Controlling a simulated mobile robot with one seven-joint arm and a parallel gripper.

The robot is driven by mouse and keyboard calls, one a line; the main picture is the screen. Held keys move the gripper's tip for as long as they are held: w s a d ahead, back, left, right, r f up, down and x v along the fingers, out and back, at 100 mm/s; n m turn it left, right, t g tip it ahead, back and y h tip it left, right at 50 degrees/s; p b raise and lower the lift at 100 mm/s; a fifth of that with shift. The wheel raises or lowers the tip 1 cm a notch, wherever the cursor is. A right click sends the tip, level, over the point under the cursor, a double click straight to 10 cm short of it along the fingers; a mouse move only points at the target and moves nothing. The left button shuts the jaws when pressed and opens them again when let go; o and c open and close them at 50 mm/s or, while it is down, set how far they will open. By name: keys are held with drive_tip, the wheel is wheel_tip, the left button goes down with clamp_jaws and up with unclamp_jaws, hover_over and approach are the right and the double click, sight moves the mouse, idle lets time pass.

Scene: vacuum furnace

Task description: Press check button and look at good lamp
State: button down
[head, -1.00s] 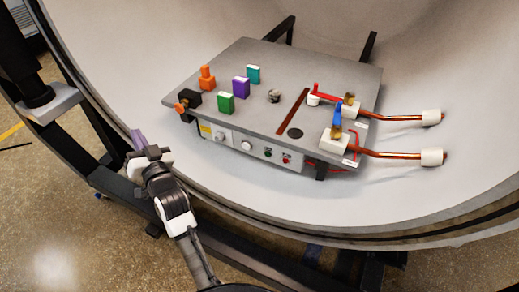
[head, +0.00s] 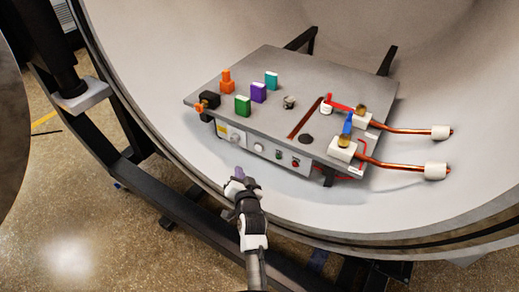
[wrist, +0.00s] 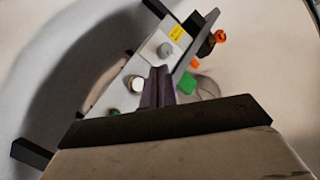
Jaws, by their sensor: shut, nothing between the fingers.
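A grey box-shaped unit (head: 262,90) sits inside the large pale round chamber. Its front panel has a pale knob (head: 235,138), a round whitish button (head: 258,148), a small green lamp (head: 278,155) and a red one (head: 295,162). The panel lettering is too small to read. My gripper (head: 239,172) is shut and empty, its purple fingertips a little below and in front of the panel near the knob. In the wrist view the shut fingers (wrist: 158,87) point at the panel, beside the white button (wrist: 137,84); the knob (wrist: 165,51) is above. I cannot tell whether the green lamp is lit.
On the unit's top are an orange piece (head: 227,82), a green block (head: 242,105), a purple block (head: 258,92) and a teal block (head: 271,80). Copper rods (head: 400,165) stick out right. The chamber's rim (head: 300,217) runs below my gripper.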

sight(258, 148)
drive_tip(key=shift+w, duration=0.1)
drive_tip(key=w+d+b, duration=0.5)
drive_tip(key=w+b, duration=0.1)
drive_tip(key=w, duration=0.1)
idle(0.4)
drive_tip(key=shift+d, duration=0.1)
idle(1.8)
drive_tip(key=shift+w+d, duration=0.25)
drive_tip(key=shift+w, duration=0.1)
drive_tip(key=shift+w+d+b, duration=0.15)
drive_tip(key=shift+w+b, duration=0.15)
drive_tip(key=shift+b, duration=0.15)
idle(0.4)
drive_tip(key=shift+s, duration=0.1)
drive_tip(key=shift+s+a+p, duration=0.4)
drive_tip(key=shift+s, duration=0.2)
